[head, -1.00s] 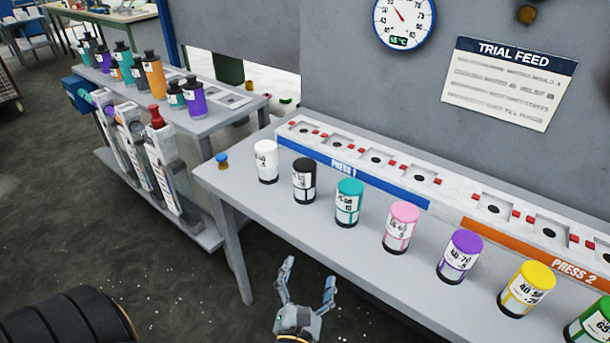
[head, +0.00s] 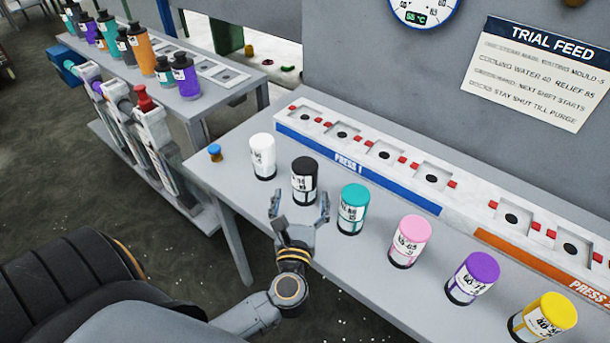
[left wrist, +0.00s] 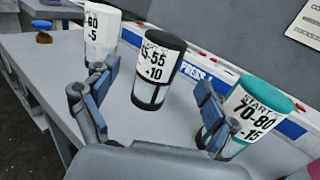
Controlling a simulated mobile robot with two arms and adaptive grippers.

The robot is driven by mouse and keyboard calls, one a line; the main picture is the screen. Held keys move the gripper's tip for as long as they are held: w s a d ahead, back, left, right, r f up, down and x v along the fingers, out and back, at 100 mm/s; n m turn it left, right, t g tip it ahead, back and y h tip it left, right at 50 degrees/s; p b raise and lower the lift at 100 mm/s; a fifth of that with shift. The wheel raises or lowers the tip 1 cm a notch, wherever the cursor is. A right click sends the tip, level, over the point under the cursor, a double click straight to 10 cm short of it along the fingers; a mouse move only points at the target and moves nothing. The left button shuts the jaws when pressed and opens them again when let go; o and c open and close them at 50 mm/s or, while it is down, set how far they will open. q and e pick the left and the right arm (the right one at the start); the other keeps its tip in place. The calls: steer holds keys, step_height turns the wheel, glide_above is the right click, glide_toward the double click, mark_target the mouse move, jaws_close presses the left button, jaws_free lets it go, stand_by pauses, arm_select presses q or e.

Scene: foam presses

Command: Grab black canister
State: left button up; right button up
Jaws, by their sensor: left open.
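The black canister (head: 304,181) stands upright on the grey table, between the white canister (head: 263,157) and the teal canister (head: 353,209). It has a white label band and a dark lid. My left gripper (head: 300,207) is open and empty just in front of it, its fingers pointing towards it. In the left wrist view the black canister (left wrist: 158,72) stands beyond and between the two spread fingers (left wrist: 146,100), apart from both. The teal canister (left wrist: 246,112) is close to the right finger there. My right gripper is not in view.
Pink (head: 409,241), purple (head: 472,278) and yellow (head: 543,317) canisters continue the row to the right. The Press 1 strip (head: 358,168) with square recesses runs behind. A small blue-capped item (head: 215,153) sits at the table's left edge. Another bench (head: 215,104) with bottles stands at left.

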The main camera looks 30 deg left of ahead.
mark_target(304, 183)
arm_select(q)
steer(key=shift+x, duration=1.25)
steer(key=shift+w+a+f, duration=0.1)
steer(key=shift+w, duration=0.15)
steer(key=p+x, duration=0.2)
steer(key=x, duration=0.2)
steer(key=shift+w+a+f, duration=0.15)
steer(key=shift+w, duration=0.35)
steer(key=shift+s, duration=0.1)
steer(key=c, duration=1.4)
steer(key=shift+c, duration=0.2)
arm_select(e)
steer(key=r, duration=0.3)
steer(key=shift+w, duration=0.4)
arm_select(q)
steer(key=shift+r, duration=0.25)
